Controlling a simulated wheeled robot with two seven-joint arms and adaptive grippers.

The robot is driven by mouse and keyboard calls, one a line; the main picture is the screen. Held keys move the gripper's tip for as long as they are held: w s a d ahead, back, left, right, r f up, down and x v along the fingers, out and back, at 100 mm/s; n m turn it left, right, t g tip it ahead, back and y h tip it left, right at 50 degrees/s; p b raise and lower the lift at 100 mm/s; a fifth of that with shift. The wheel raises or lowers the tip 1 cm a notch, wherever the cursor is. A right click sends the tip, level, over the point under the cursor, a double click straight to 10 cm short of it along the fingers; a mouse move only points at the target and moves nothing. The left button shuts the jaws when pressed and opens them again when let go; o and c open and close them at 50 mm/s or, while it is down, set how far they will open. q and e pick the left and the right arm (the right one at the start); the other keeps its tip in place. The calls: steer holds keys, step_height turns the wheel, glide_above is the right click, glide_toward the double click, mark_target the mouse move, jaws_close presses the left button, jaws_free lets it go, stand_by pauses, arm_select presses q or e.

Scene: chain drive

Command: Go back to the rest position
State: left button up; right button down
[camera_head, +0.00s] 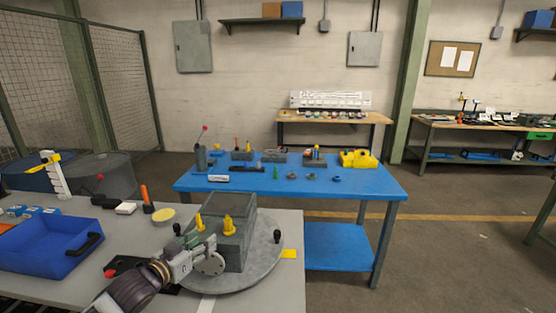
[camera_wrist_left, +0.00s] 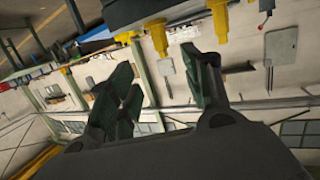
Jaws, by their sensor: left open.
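My left gripper (camera_head: 196,250) reaches in from the lower left, in front of a dark grey-green block (camera_head: 235,245) on a round grey turntable (camera_head: 262,262). Two yellow pegs stick out of the block, a left one (camera_head: 199,222) and a right one (camera_head: 229,226). In the left wrist view my left gripper (camera_wrist_left: 158,75) has its dark green fingers spread apart with nothing between them. My right gripper is not in view.
A blue tray (camera_head: 50,262) with a black handle lies on the grey table at left. A blue table (camera_head: 290,190) with several parts stands behind. Floor at right is clear.

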arm_select(q)
steer(key=s+d+f+n+g+y, duration=0.1)
steer(key=s+f+g+y, duration=0.15)
steer(key=s+f, duration=0.4)
steer(key=s+d+f+g+y, duration=0.1)
steer(key=s+d+f+g, duration=0.15)
steer(key=s+f, duration=0.35)
steer(key=s+f+n+g+y, duration=0.1)
steer(key=s+f+g, duration=0.25)
steer(key=s, duration=0.45)
steer(key=s+f+g+y, duration=0.1)
steer(key=s+f+g, duration=0.25)
steer(key=s, duration=0.35)
step_height(320, 180, down, 33)
steer(key=s, duration=0.2)
steer(key=s+a+f+g, duration=0.1)
steer(key=s+a+f, duration=0.1)
steer(key=s+f, duration=0.8)
steer(key=s+a+f, duration=0.2)
steer(key=s+f, duration=0.8)
steer(key=s, duration=0.3)
steer(key=shift+g, duration=0.4)
steer(key=shift+f, duration=0.1)
